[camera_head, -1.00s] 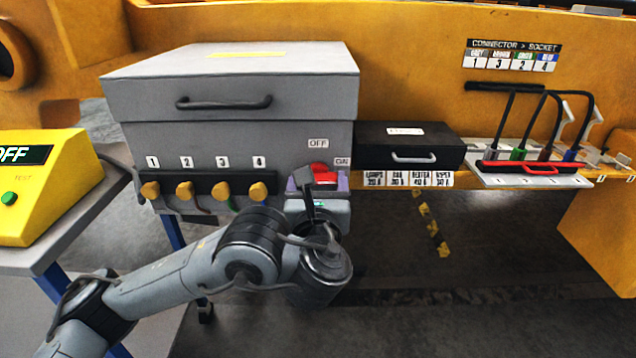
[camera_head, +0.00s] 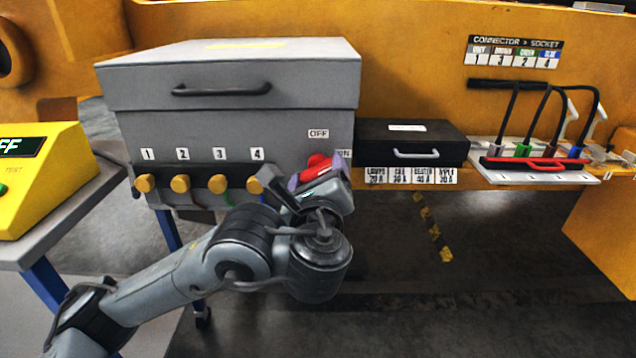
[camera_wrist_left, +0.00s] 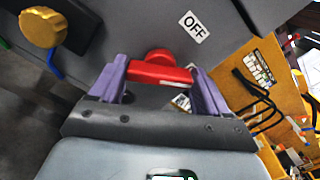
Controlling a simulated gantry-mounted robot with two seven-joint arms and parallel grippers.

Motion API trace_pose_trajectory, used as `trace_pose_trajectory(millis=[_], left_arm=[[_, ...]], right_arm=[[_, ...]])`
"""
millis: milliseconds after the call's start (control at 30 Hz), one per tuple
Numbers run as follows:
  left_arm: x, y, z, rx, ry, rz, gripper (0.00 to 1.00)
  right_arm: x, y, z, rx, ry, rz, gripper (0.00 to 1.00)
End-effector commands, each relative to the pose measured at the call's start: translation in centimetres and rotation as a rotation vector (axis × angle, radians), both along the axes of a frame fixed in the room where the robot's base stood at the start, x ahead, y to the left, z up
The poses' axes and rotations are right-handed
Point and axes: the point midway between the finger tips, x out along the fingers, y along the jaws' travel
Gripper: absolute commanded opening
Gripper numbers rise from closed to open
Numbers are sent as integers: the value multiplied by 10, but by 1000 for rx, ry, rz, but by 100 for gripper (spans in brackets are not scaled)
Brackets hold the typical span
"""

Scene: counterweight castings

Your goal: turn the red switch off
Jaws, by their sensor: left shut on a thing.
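The red switch (camera_head: 318,163) is on the front of the grey cabinet (camera_head: 240,130), below the OFF label (camera_head: 318,133) and left of the partly hidden ON label (camera_head: 344,155). It also shows in the left wrist view (camera_wrist_left: 160,73), where its bar lies between two purple fingers. My left gripper (camera_head: 319,172) is shut on the switch and is rolled, with its right finger higher than its left in the head view. The gripper hides the lower part of the switch. My right gripper is in neither view.
Several yellow knobs (camera_head: 180,184) line the cabinet front left of the gripper. A black drawer box (camera_head: 410,145) stands to the right, beside a connector board (camera_head: 540,177) with cables. A yellow tester (camera_head: 45,185) sits at the left.

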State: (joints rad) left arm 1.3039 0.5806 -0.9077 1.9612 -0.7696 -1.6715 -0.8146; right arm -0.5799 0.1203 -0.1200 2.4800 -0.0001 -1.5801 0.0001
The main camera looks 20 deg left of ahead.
Motion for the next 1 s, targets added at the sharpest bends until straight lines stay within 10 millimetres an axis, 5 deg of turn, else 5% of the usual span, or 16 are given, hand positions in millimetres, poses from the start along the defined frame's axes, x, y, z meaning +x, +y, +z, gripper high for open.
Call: trace_pose_trajectory(millis=[600,1000], left_arm=[[0,0,-4,-551,-206,-1,46],[0,0,-2,-845,-316,0,46]], right_arm=[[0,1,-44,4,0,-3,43],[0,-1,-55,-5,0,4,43]])
